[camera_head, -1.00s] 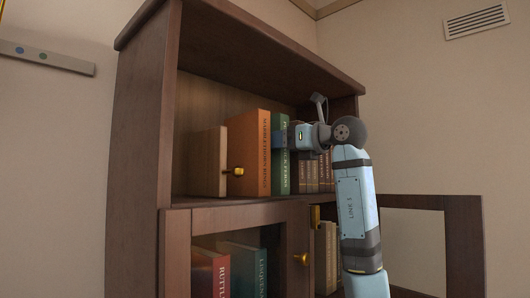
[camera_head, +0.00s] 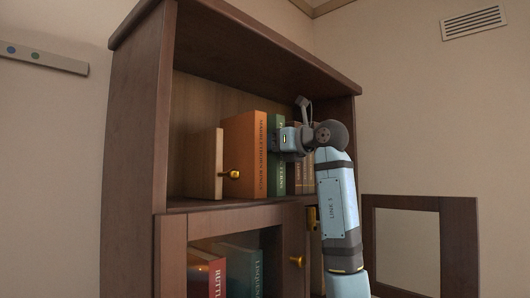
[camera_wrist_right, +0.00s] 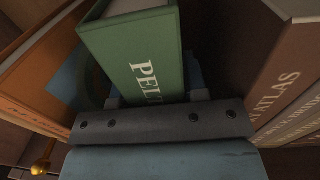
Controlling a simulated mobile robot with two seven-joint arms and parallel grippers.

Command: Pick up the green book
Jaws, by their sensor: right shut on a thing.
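The green book (camera_head: 276,172) stands upright on the upper shelf, just right of the orange book. In the right wrist view the green book (camera_wrist_right: 140,60) fills the middle, with part of its title, "PEL", on the spine. My right gripper (camera_head: 279,141) reaches in from the right at the upper part of the book. The right wrist view shows the gripper (camera_wrist_right: 158,100) shut on the green book, a fingertip on each side of the spine. The lower pages and back of the book are hidden. My left gripper is not in view.
The orange book (camera_head: 245,155) stands close on the left, and brown books (camera_head: 308,172) on the right. A brown atlas (camera_wrist_right: 275,75) is close in the wrist view. Below, a glazed cabinet door (camera_head: 230,215) has a brass knob; another door frame (camera_head: 420,245) stands open at right.

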